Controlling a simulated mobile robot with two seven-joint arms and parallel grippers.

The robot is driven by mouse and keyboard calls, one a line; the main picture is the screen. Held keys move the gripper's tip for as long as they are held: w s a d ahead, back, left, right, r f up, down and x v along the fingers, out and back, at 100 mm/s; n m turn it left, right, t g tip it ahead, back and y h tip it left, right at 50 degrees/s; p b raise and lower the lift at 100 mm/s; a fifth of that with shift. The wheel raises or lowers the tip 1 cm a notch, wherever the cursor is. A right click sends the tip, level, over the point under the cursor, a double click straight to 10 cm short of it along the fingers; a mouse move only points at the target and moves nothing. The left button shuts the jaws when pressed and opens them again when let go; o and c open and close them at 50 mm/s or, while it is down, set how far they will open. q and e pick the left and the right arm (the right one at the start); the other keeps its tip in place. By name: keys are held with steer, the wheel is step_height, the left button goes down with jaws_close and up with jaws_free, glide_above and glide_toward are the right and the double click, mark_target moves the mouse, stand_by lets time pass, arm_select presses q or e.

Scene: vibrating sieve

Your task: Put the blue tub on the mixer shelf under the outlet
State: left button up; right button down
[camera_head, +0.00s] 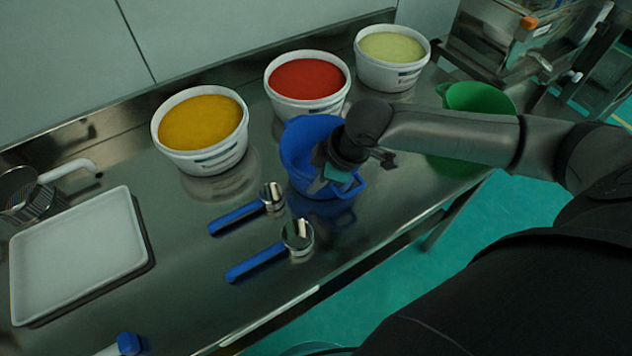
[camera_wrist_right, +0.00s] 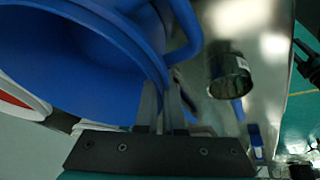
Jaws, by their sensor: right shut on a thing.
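The blue tub (camera_head: 308,143) stands on the steel table in the head view, in front of the white tub with red contents. My right gripper (camera_head: 338,178) is at the tub's right side and shut on its rim. In the right wrist view, the fingers (camera_wrist_right: 165,112) pinch the wall of the blue tub (camera_wrist_right: 70,60), whose loop handle shows beside them. The gripper's body and forearm hide part of the tub in the head view. A steel machine (camera_head: 500,40) stands at the top right; I cannot tell whether it is the mixer. My left gripper is not in view.
White tubs with yellow (camera_head: 203,130), red (camera_head: 307,85) and pale green (camera_head: 391,55) contents line the back. A green tub (camera_head: 480,97) stands right, partly behind my forearm. Two blue-handled scoops (camera_head: 248,208) (camera_head: 272,258) lie in front. A white tray (camera_head: 75,250) lies left.

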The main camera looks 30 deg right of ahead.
steer(key=shift+f, duration=0.1)
steer(key=c, duration=1)
jaws_free()
